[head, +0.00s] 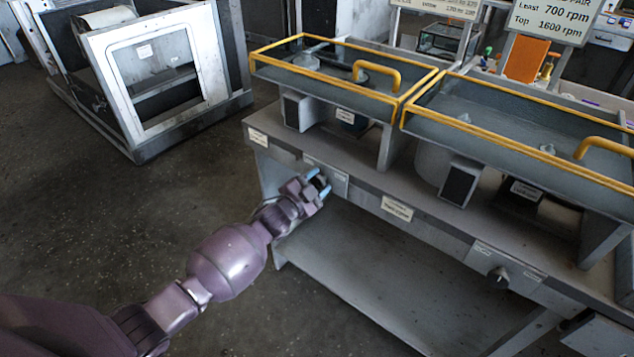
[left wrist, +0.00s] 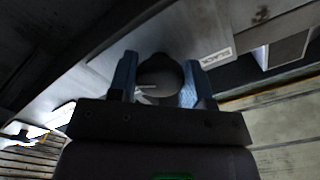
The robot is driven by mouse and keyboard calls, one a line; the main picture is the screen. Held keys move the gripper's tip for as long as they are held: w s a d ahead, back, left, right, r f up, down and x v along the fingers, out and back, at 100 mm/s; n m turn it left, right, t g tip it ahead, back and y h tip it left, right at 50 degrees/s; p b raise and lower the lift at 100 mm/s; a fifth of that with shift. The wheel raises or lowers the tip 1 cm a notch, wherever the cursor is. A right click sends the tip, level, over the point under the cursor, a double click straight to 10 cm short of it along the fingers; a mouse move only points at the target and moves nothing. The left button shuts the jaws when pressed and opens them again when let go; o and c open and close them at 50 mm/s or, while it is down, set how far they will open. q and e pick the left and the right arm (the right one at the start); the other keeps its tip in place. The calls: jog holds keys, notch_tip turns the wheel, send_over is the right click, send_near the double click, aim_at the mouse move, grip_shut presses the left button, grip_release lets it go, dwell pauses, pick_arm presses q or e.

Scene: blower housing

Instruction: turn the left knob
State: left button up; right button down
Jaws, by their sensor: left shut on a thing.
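My left gripper (head: 318,183) is at the left control plate (head: 338,183) on the front face of the grey bench. Its two blue fingers are shut on the left knob, which the gripper mostly hides in the head view. In the left wrist view the dark round left knob (left wrist: 160,75) sits between the two blue fingers of my left gripper (left wrist: 160,85). A pale mark shows on the knob's face. A second dark knob (head: 498,277) is on the bench front at the right, with nothing touching it. My right gripper is in neither view.
The grey bench (head: 400,207) carries two yellow-railed trays (head: 335,95) (head: 520,135). A lower shelf (head: 360,280) juts out beneath the knobs. A white-framed cabinet (head: 120,85) stands at the back left. The floor (head: 130,200) left of the bench is clear.

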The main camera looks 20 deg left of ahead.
pick_arm(q)
jog(key=shift+m, duration=0.4)
jog(key=o, duration=0.9)
jog(key=shift+s, duration=0.1)
jog(key=p+v, duration=0.1)
jog(key=v, duration=0.9)
jog(key=shift+s+a, duration=0.15)
jog(key=shift+s, duration=0.2)
